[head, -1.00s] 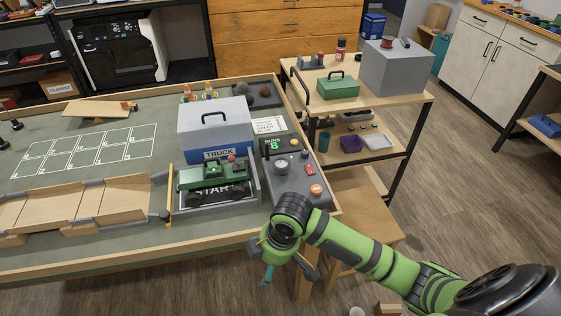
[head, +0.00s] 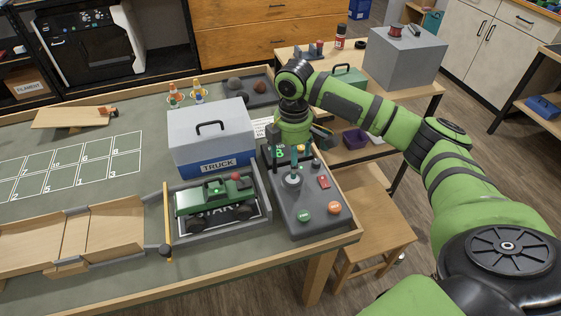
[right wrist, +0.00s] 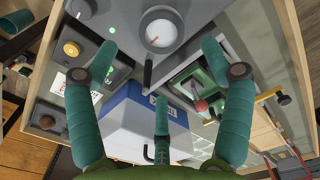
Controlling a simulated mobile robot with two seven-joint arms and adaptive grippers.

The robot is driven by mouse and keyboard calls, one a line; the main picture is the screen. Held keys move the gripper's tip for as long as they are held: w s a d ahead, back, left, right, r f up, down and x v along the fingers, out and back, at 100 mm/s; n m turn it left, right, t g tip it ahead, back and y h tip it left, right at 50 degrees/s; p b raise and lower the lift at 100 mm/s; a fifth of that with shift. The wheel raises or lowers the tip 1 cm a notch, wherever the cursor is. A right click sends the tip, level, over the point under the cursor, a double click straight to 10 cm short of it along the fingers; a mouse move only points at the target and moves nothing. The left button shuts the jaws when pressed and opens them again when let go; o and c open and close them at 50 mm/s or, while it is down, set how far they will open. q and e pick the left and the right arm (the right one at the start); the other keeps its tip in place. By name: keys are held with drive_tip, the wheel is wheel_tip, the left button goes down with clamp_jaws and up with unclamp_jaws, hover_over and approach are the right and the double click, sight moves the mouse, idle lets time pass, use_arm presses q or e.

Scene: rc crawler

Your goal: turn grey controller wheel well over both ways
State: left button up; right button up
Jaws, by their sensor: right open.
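The grey controller (head: 289,220) sits at the right end of the table, with its grey wheel (head: 290,182) on top. In the right wrist view the wheel (right wrist: 160,33) is round with a pale centre, just beyond my fingertips. My right gripper (head: 298,152) is over the controller, pointing down. Its teal fingers are spread wide and empty in the right wrist view (right wrist: 160,65). My left gripper is out of view.
A wooden stool (head: 370,215) stands right of the table.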

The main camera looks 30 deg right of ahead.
drive_tip(key=shift+f, duration=0.35)
drive_tip(key=f, duration=0.1)
drive_tip(key=s+f, duration=0.1)
drive_tip(key=f, duration=0.1)
drive_tip(key=shift+f+p, duration=0.2)
drive_tip(key=shift+p, duration=0.15)
wheel_tip(320, 180, down, 2)
drive_tip(key=shift+w, duration=0.15)
drive_tip(key=shift+f, duration=0.35)
drive_tip(key=c, duration=1.1)
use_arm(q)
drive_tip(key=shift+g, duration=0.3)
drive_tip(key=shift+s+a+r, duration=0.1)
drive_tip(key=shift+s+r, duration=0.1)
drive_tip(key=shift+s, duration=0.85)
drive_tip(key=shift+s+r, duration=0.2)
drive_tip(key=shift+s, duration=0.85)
use_arm(e)
drive_tip(key=shift+c, duration=0.2)
